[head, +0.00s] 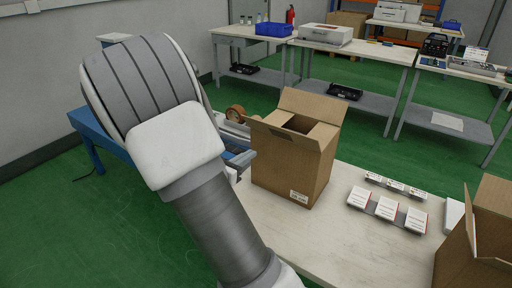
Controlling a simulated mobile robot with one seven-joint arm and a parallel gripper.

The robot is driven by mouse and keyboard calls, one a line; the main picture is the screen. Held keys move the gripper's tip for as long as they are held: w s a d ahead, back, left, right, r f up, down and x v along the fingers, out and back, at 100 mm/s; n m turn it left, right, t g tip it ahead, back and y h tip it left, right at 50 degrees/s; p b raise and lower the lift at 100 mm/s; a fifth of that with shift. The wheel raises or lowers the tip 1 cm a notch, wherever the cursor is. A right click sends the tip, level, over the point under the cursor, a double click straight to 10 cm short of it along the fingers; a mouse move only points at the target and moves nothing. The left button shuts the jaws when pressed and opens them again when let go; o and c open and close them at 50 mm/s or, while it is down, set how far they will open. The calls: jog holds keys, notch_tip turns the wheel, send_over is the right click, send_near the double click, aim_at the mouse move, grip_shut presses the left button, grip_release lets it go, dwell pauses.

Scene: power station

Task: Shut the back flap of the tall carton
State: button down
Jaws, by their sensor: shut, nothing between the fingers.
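The tall carton (290,170) stands upright on the pale worktable, right of my arm in the head view. It is brown cardboard with a white label low on its front. Its back flap (313,104) stands up, leaning away from the dark opening. Smaller side flaps show at the left (264,129) and right (323,136) of the opening, and both look open or only partly folded. My arm fills the left middle of the view, left of the carton. My gripper is not visible; the arm's large links may hide it.
Another open carton (475,240) stands at the right edge. Benches (385,52) stand behind, across green floor.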

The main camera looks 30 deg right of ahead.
jog(key=b, duration=0.2)
send_near(277, 129)
notch_tip(277, 129, down, 4)
jog(key=d, duration=0.2)
jog(key=w+d+r, duration=0.2)
jog(key=d, duration=0.1)
jog(key=shift+w+d+r, duration=0.15)
jog(key=shift+d+r, duration=0.1)
jog(key=shift+d, duration=0.05)
jog(key=shift+r, duration=0.1)
jog(key=shift+r+p, duration=0.15)
jog(key=shift+p, duration=0.15)
jog(key=shift+d+p, duration=0.15)
jog(key=shift+p, duration=0.25)
